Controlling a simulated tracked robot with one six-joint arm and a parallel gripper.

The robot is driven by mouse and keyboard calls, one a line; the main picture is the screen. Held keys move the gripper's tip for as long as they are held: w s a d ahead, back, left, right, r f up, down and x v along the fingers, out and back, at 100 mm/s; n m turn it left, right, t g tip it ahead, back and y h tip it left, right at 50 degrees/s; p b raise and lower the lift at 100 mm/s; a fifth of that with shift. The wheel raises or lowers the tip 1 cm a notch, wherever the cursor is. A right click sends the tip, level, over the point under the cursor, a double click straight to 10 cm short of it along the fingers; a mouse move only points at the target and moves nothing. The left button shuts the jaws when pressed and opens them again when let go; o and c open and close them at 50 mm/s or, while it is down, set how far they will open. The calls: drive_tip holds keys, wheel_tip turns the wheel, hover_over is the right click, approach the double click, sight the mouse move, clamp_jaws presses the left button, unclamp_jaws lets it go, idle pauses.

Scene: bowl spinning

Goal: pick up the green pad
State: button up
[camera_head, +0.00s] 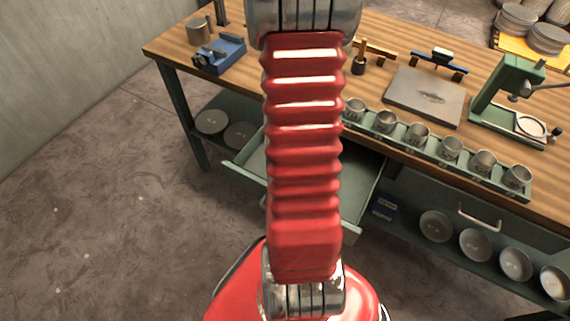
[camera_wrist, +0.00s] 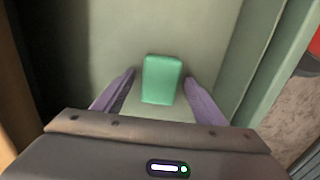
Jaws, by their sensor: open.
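The green pad (camera_wrist: 161,79) is a small rounded block in the wrist view, lying on the pale green floor of the open drawer. My gripper (camera_wrist: 160,90) is open, with one purple finger to the left of the pad and one to the right. The pad shows between the fingers, with a gap on each side. I cannot tell how far the fingertips are above the drawer floor. In the head view my red arm covers the middle of the open drawer (camera_head: 359,203), and neither the pad nor my gripper shows there.
The drawer walls (camera_wrist: 248,65) stand close around my gripper. A wooden workbench (camera_head: 395,62) carries a row of metal cups (camera_head: 417,133), a blue vise (camera_head: 222,54), a grey plate (camera_head: 425,97) and a green press (camera_head: 505,85). The concrete floor (camera_head: 110,220) at left is clear.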

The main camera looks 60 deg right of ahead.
drive_tip(key=shift+c, duration=0.6)
drive_tip(key=c, duration=1)
drive_tip(key=shift+r, duration=0.15)
wheel_tip(320, 180, up, 10)
drive_tip(key=shift+f, duration=0.1)
